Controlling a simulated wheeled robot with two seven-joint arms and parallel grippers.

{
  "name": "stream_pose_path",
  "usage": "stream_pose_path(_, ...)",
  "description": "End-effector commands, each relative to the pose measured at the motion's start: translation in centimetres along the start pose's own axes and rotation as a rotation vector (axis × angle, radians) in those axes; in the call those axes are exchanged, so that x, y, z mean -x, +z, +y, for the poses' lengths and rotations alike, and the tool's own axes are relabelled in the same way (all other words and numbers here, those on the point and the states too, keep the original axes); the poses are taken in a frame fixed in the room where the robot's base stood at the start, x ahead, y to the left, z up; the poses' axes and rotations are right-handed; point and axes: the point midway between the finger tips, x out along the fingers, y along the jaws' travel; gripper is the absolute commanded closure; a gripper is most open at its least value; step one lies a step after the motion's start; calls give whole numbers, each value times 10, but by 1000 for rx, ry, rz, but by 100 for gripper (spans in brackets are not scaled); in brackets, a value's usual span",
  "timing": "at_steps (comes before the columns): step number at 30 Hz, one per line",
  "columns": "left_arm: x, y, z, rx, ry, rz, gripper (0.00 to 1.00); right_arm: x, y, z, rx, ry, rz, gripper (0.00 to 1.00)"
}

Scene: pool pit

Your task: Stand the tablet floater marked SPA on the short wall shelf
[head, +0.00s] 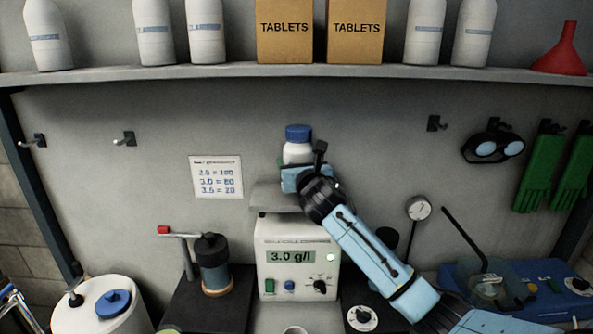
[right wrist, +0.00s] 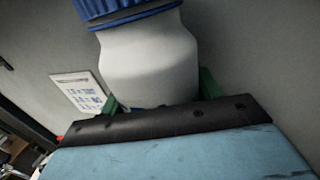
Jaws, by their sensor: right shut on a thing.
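A white bottle-shaped floater with a blue cap (head: 298,144) is upright in my right gripper (head: 300,172), in front of the back wall. No SPA mark shows on the side I see. In the right wrist view the floater (right wrist: 150,62) fills the upper middle, between green finger parts, slightly tilted in the picture; its lower end is hidden by the gripper. The short grey wall shelf (head: 268,196) is just below the gripper, partly covered by my arm. I cannot tell whether the floater touches it. My left gripper is not clearly in view.
A meter reading 3.0 g/l (head: 290,257) stands under the short shelf. A wall chart (head: 216,177) hangs to its left. The long upper shelf (head: 225,73) carries bottles, TABLETS boxes and a red funnel. A white tub (head: 95,318) is lower left; goggles (head: 492,147) hang right.

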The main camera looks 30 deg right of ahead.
Motion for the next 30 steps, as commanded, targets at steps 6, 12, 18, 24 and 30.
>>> stream_pose_path(6,3,1,0,0,0,-2,22,-4,-20,-1,-3,0,-1,100)
stream_pose_path(12,2,1,0,0,0,-2,22,-4,-20,-1,0,0,-2,100)
stream_pose_path(18,2,1,0,0,0,-2,22,-4,-25,-1,0,0,1,35)
stream_pose_path(24,2,1,0,0,0,-3,22,-4,-24,-1,-1,0,0,16)
stream_pose_path(30,2,2,0,0,0,-3,22,-4,-24,-1,-1,0,0,16)
